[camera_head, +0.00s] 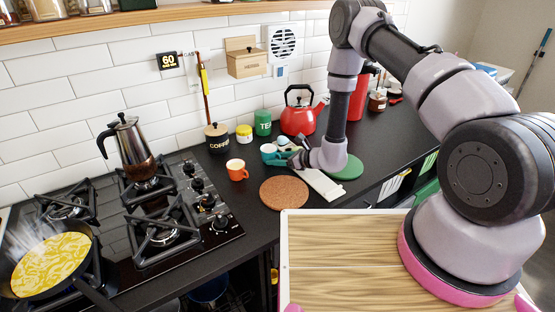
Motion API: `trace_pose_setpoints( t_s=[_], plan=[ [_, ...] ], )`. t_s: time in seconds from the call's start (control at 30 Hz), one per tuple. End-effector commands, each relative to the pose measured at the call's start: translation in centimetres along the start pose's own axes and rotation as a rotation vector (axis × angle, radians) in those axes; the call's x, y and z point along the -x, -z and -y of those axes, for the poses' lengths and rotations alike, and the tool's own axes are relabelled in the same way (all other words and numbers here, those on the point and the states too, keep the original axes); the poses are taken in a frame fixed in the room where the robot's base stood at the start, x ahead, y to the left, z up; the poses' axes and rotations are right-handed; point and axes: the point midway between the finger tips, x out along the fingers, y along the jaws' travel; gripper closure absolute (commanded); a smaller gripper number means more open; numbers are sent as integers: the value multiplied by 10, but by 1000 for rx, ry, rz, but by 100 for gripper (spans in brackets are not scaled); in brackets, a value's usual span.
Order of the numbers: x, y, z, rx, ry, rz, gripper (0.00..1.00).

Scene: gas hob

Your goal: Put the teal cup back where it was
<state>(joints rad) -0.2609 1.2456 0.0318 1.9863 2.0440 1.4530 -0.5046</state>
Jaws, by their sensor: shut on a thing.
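The teal cup (267,151) is on the far side of the dark counter, near the wall, partly hidden by my gripper. My gripper (277,158) reaches in from the right and is shut on the cup. The fingertips are small and partly dark in this view, so the exact grip is hard to see. I cannot tell whether the cup's base touches the counter.
An orange cup (237,170) stands left of my gripper, with a round cork mat (284,193) in front. A red kettle (298,120), green tea tin (263,123) and coffee jar (217,139) stand behind. The gas hob (220,239) with moka pot (133,150) is left.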

Motion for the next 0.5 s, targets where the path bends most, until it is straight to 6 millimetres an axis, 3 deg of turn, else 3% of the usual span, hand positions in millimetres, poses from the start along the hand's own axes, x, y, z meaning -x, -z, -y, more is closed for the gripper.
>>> trace_pose_setpoints(
  t_s=[0.03, 0.07, 0.13, 0.5],
  plan=[
    [-1, 2, 0, -1, 0, 0, 100],
    [-1, 2, 0, 0, 0, 0, 33],
    [0, 2, 0, 0, 0, 0, 8],
    [1, -2, 0, 0, 0, 0, 8]
  ],
)
